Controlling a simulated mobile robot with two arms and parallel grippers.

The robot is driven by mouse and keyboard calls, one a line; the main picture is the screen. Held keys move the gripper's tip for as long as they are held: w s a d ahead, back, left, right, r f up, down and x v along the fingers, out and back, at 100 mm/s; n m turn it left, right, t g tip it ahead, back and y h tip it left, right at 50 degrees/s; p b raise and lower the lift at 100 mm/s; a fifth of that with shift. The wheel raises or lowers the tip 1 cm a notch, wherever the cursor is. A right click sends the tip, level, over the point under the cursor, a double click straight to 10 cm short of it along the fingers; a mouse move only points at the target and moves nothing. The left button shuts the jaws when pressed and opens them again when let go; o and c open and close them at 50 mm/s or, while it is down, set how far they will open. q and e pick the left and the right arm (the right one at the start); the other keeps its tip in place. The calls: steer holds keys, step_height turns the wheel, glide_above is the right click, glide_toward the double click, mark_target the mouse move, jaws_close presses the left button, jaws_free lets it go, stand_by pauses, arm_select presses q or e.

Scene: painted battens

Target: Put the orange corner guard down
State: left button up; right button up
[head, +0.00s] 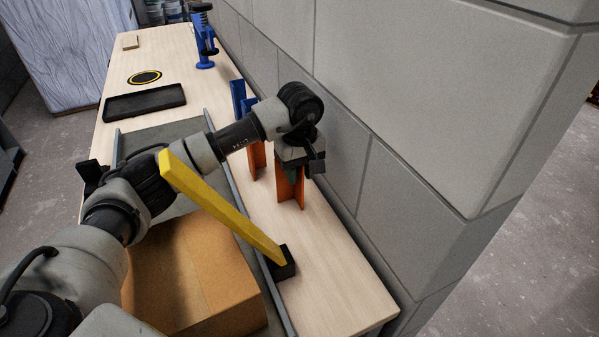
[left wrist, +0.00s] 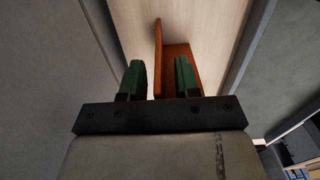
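The orange corner guard (head: 299,193) stands upright on the wooden bench top, close to the wall. My left gripper (head: 291,172) is right above it, pointing down, with its fingers around the guard's upper part. In the left wrist view the two green fingers (left wrist: 160,78) are apart. One upright face of the orange guard (left wrist: 158,52) lies between them, with a visible gap to the left finger; the right finger overlaps the other face. I cannot see the right gripper.
A second orange piece (head: 256,160) stands just behind, by a blue part (head: 239,97). A yellow batten (head: 222,205) slants down to a black block (head: 283,263) at the front. A cardboard box (head: 190,275), black tray (head: 145,103) and blue clamp (head: 204,45) are around. The wall is close at right.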

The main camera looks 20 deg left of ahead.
arm_select(q)
step_height(320, 180, up, 12)
steer(key=shift+f+b, duration=0.2)
steer(key=shift+b, duration=0.5)
